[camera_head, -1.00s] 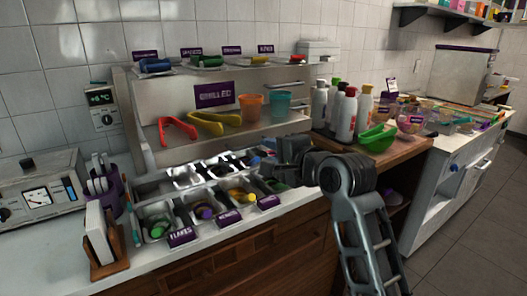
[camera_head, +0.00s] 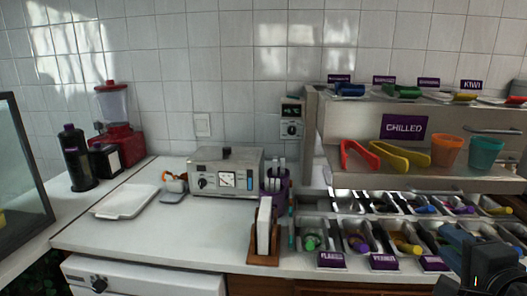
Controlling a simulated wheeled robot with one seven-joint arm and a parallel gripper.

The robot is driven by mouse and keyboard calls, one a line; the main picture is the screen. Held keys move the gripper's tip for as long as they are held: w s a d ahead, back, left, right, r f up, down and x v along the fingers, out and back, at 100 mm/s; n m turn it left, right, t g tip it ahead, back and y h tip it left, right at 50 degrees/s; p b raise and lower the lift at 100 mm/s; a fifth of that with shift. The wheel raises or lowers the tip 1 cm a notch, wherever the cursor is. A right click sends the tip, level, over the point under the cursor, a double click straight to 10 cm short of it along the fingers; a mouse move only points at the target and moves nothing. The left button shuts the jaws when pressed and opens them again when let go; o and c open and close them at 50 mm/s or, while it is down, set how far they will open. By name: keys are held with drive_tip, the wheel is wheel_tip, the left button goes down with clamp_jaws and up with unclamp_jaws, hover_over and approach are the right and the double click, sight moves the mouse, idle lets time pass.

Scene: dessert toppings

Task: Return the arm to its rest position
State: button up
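Part of my arm (camera_head: 488,266) shows at the lower right corner, a dark joint with a blue-grey piece beside it. It stands in front of the right end of the topping trays and hides some of them. I cannot make out any gripper fingers, nor whether anything is held. The rest of the arm is cut off by the frame edge.
Topping trays (camera_head: 352,232) with several scoops line the right counter, below a steel shelf (camera_head: 460,174) with tongs and cups. A grey appliance (camera_head: 227,174), a white tray (camera_head: 124,201) and a red blender (camera_head: 117,123) stand left. The white counter (camera_head: 140,235) has free room.

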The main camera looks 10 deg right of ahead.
drive_tip(key=s+a+f+n+y, duration=0.1)
drive_tip(key=s+a+f+n, duration=0.7)
drive_tip(key=s+a+f, duration=0.5)
drive_tip(key=s+a+r+n+y, duration=0.1)
drive_tip(key=s+n, duration=0.4)
drive_tip(key=s, duration=0.5)
drive_tip(key=s+a+r+n+y, duration=0.2)
drive_tip(key=s+n, duration=0.4)
drive_tip(key=s, duration=0.4)
drive_tip(key=shift+s+a+r, duration=0.25)
drive_tip(key=shift+a+r, duration=0.35)
drive_tip(key=shift+a, duration=0.5)
